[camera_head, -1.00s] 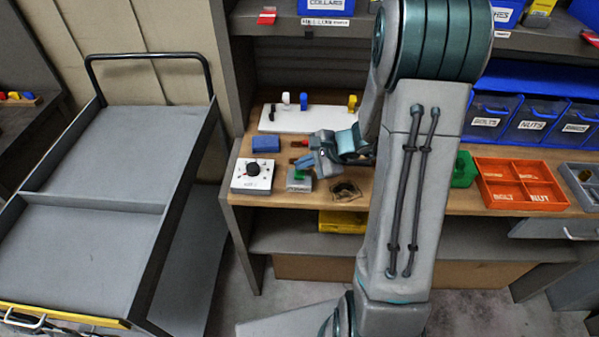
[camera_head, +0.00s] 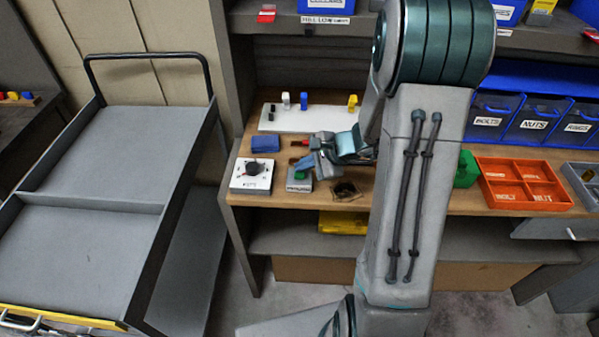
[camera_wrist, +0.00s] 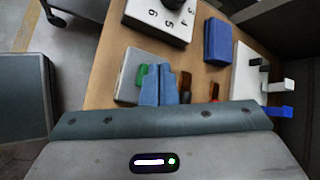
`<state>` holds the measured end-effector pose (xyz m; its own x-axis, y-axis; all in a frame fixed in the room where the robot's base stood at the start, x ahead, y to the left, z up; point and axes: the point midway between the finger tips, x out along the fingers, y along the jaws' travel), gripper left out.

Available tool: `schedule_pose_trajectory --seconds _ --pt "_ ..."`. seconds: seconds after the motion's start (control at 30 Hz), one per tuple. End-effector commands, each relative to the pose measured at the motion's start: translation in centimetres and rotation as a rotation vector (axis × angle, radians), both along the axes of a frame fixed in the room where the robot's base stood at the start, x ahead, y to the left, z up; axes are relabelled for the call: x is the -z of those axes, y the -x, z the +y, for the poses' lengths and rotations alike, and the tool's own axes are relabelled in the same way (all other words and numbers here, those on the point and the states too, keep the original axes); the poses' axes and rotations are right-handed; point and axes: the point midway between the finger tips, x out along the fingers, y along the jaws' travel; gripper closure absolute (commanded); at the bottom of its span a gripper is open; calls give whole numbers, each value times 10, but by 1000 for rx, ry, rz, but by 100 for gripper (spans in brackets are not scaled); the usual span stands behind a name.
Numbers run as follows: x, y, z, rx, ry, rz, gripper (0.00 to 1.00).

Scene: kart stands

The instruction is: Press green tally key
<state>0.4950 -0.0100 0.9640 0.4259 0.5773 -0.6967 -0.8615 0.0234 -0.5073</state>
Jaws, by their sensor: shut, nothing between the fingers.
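The green tally key (camera_head: 302,174) sits on top of a small grey box (camera_head: 299,186) on the wooden bench. It also shows in the wrist view (camera_wrist: 141,76), partly hidden behind my fingers. My gripper (camera_head: 303,164) is shut and empty, its blue fingertips close together just above and beside the key. In the wrist view my gripper (camera_wrist: 166,85) overlaps the grey box (camera_wrist: 131,74) at the key's right side. I cannot tell whether the fingertips touch the key.
A white dial box (camera_head: 251,176) stands left of the grey box, with a blue block (camera_head: 265,144) behind it. A white board (camera_head: 307,118) with pegs lies at the back. A green block (camera_head: 466,170) and an orange tray (camera_head: 520,184) are right of my arm. A grey cart (camera_head: 88,215) stands left.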

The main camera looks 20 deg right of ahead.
Motion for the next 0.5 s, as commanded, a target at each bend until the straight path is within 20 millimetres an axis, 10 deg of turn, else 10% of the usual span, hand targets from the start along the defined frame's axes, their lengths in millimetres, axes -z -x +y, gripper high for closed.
schedule_pose_trajectory --seconds 0.5 --pt "5 0 0 0 0 0 100"
